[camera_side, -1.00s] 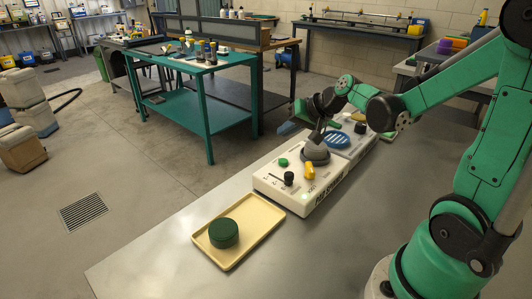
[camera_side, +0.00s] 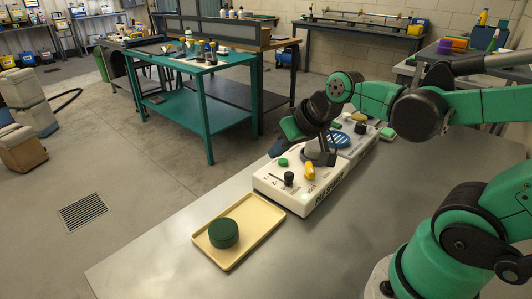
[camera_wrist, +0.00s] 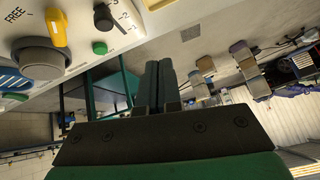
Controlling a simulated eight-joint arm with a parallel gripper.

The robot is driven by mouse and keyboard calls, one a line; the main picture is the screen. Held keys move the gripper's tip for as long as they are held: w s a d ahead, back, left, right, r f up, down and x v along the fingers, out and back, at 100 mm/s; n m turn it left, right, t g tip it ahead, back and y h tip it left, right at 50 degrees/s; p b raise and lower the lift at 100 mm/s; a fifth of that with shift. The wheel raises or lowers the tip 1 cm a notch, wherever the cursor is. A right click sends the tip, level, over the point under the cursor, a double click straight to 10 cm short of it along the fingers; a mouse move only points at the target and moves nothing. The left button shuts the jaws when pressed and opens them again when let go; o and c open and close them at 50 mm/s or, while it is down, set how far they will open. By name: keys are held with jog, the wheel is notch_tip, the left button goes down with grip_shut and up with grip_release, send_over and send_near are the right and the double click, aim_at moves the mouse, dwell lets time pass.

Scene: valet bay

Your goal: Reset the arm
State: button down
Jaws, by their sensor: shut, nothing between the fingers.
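My gripper (camera_side: 277,149) hangs at the far-left side of a white control box in the side view, below my bent wrist. Its fingers look apart from the box, though the exact gap cannot be told. In the wrist view my gripper (camera_wrist: 160,68) has both dark fingers together, with nothing between them.
The white control box (camera_side: 285,197) carries a yellow lever (camera_side: 310,171), a grey knob (camera_side: 322,158), a black slider knob (camera_side: 289,178) and a green button (camera_side: 283,162). A cream tray (camera_side: 262,224) holds a green round lidded piece (camera_side: 223,233). Bare metal tabletop (camera_side: 350,225) lies to the right.

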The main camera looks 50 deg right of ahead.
jog(key=s+a+n, duration=0.2)
jog(key=s, duration=0.1)
jog(key=shift+a+h, duration=0.2)
jog(key=shift+h, duration=0.1)
